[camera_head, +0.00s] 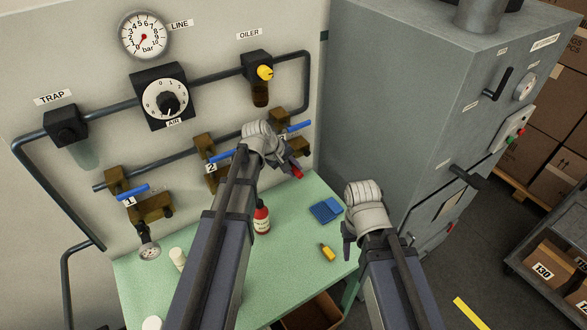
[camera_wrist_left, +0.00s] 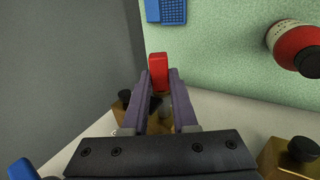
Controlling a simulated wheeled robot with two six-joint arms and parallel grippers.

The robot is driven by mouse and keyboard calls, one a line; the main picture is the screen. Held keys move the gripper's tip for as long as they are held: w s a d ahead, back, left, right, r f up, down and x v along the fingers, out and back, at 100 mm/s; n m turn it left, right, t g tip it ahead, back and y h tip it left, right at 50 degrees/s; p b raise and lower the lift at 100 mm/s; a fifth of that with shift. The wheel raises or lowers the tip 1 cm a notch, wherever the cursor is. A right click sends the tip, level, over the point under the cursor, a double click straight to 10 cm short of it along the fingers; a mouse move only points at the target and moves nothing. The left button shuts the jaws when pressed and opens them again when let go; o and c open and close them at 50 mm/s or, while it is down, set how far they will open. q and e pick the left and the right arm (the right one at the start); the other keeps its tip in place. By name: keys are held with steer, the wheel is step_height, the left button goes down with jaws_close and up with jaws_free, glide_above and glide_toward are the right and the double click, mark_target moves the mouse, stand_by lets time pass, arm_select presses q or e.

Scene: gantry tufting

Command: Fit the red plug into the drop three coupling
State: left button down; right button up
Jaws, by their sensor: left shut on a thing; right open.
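My left gripper (camera_head: 291,167) is shut on the red plug (camera_head: 297,174), in front of the drop three fittings at the right end of the wall pipe. In the left wrist view the red plug (camera_wrist_left: 158,68) stands out between the fingertips (camera_wrist_left: 158,88). The drop three brass fitting (camera_head: 305,150) is partly hidden behind my left gripper, beside a blue lever (camera_head: 299,127). In the left wrist view brass and a black knob (camera_wrist_left: 125,97) show just behind the fingers; whether the plug touches the coupling cannot be told.
The green bench (camera_head: 295,215) holds a red bottle (camera_head: 262,218), a blue pad (camera_head: 326,210), a yellow bottle (camera_head: 327,252) and a white container (camera_head: 177,258). Drops one (camera_head: 150,207) and two (camera_head: 215,176) are left of drop three. A grey cabinet (camera_head: 390,110) stands close on the right.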

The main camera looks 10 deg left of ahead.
arm_select(q)
steer(key=shift+a, duration=0.1)
stand_by(0.3)
steer(key=c, duration=0.6)
jaws_free()
steer(key=p+v, duration=0.6)
steer(key=v, duration=0.1)
steer(key=shift+s+a+r+p, duration=0.15)
steer(key=shift+r+p, duration=0.2)
steer(key=shift+f, duration=0.1)
